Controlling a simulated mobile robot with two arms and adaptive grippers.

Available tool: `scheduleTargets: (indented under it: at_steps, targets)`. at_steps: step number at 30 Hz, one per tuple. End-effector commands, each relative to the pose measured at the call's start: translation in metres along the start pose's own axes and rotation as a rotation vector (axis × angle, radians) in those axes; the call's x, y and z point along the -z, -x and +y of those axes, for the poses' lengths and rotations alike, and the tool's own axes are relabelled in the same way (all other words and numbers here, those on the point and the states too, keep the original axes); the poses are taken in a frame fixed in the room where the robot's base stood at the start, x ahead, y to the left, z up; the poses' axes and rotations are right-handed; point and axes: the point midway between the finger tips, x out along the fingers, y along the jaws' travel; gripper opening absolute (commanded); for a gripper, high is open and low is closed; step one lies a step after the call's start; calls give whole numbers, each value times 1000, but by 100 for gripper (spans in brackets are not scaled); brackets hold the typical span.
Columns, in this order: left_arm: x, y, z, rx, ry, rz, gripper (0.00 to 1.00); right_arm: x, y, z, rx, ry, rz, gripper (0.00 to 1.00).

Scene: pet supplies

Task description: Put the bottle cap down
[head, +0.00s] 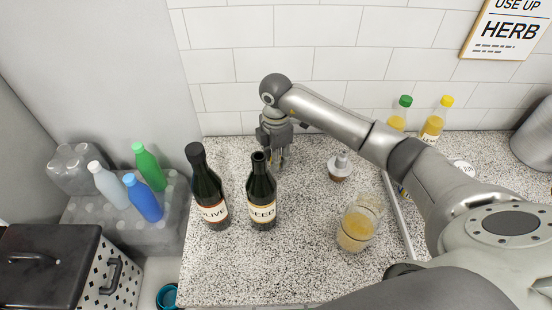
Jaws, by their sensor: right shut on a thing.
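My right gripper (277,163) points down over the back of the speckled counter, just behind and right of the open dark seed bottle (261,192). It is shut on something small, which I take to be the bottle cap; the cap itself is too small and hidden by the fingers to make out. The seed bottle stands upright with its neck bare. The dark olive bottle (208,188) stands upright to its left with a black top on. My left gripper is not in view.
A glass jar (357,228) with yellowish contents and a small brown pot with a grey top (339,168) stand right of centre. The counter (285,265) is clear at the front.

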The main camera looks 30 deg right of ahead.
Motion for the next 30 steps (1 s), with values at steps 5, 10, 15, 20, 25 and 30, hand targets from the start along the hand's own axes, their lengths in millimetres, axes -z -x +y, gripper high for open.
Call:
scheduleTargets:
  at_steps: [5,10,15,20,25,30]
  targets:
    - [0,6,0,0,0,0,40,0,-17,0,0,0,0,15]
    - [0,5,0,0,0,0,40,0,-17,0,0,1,0,15]
    - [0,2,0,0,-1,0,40,0,-21,0,0,1,0,29]
    - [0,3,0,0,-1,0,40,0,-20,0,0,1,0,49]
    - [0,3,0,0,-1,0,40,0,-20,0,0,1,0,49]
    - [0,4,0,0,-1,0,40,0,-18,0,0,0,0,49]
